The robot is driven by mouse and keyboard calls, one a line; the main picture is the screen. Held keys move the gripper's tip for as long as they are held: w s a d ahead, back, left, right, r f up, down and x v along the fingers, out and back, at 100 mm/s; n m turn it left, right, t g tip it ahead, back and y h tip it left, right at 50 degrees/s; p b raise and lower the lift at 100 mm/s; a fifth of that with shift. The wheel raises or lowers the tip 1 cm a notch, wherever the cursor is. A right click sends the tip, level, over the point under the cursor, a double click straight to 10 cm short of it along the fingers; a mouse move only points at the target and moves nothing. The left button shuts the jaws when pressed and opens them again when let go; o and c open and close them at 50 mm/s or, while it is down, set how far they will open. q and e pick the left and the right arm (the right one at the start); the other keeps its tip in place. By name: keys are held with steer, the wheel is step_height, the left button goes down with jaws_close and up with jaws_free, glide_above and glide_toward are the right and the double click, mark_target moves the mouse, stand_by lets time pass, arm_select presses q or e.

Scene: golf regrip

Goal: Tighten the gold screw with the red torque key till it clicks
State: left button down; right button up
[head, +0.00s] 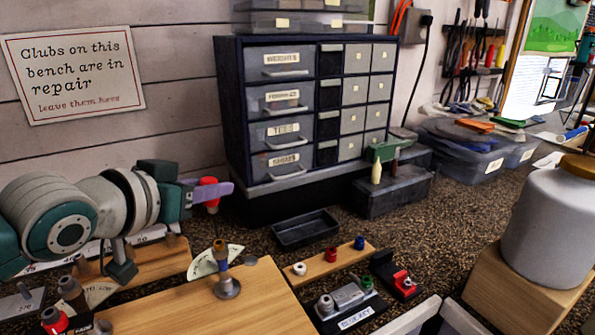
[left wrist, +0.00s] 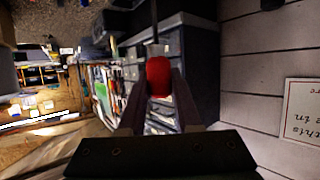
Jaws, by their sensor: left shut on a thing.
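My left gripper (head: 208,194) is shut on the red torque key (head: 208,181), held upright above the wooden board. In the left wrist view the key's red handle (left wrist: 158,76) sits between the two fingers (left wrist: 158,90), with a dark thin shaft running away from it. The gold screw (head: 219,247) tops a small post with a blue band and a round grey base on the board.
A white protractor fan (head: 207,265) stands beside the post. To the right are a black tray (head: 305,230), a wooden strip (head: 318,267) with coloured caps, and a holder labelled blue key (head: 356,318). A drawer cabinet (head: 232,110) stands behind; a white jar (head: 548,225) stands far right.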

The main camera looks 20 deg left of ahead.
arm_select(q)
steer(key=shift+p, duration=0.7)
stand_by(1.2)
steer(key=shift+f+b, duration=0.8)
steer(key=shift+f, duration=0.2)
steer(key=c, duration=0.5)
jaws_free()
steer(key=v, duration=1)
steer(key=shift+r, duration=0.1)
